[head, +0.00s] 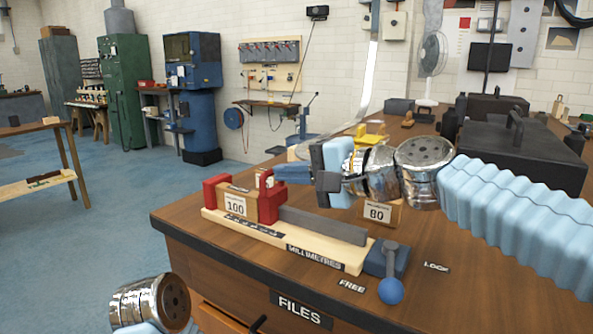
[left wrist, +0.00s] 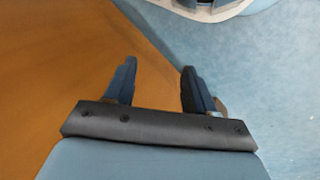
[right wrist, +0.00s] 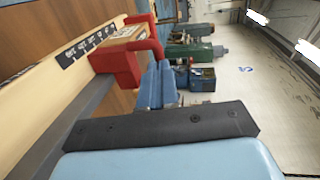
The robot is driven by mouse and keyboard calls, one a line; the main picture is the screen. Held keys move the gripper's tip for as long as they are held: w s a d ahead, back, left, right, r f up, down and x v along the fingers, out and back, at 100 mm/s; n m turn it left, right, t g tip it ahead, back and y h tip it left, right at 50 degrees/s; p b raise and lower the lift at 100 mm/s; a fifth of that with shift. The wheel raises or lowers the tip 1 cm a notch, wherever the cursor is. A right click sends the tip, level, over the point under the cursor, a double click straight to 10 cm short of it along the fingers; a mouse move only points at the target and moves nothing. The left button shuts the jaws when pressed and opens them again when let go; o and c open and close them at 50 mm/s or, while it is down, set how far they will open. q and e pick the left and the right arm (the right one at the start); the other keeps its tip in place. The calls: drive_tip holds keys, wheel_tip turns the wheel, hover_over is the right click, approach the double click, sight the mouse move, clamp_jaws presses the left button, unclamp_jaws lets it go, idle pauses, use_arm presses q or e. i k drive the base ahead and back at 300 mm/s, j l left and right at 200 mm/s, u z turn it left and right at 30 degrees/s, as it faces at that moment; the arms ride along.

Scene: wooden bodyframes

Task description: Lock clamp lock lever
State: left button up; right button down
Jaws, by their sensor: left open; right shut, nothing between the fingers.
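The clamp lock lever, a grey stem with a blue ball knob (head: 391,290), is at the bench's front edge in the head view. Its ball hangs toward the front, between the FREE label (head: 352,286) and the LOCK label (head: 436,266), closer to FREE. A blue block (head: 387,258) is behind it. My right gripper (head: 290,173) is shut and empty, above and behind the red clamp jaws, well away from the lever. Its closed fingers show in the right wrist view (right wrist: 158,85). My left gripper (left wrist: 156,88) is open and empty; its fingers are outside the head view.
A wooden block marked 100 (head: 238,205) sits between red jaws on a pale MILLIMETRES rule (head: 310,255). A grey bar (head: 322,224) lies along it. A block marked 80 (head: 377,214) stands behind. A black toolbox (head: 510,155) is at the right. The floor at left is open.

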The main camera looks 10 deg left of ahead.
sight(390, 290)
drive_tip(key=l, duration=0.1)
drive_tip(key=k+j, duration=0.3)
drive_tip(key=k, duration=0.2)
drive_tip(key=k+j, duration=0.25)
drive_tip(key=k, duration=0.25)
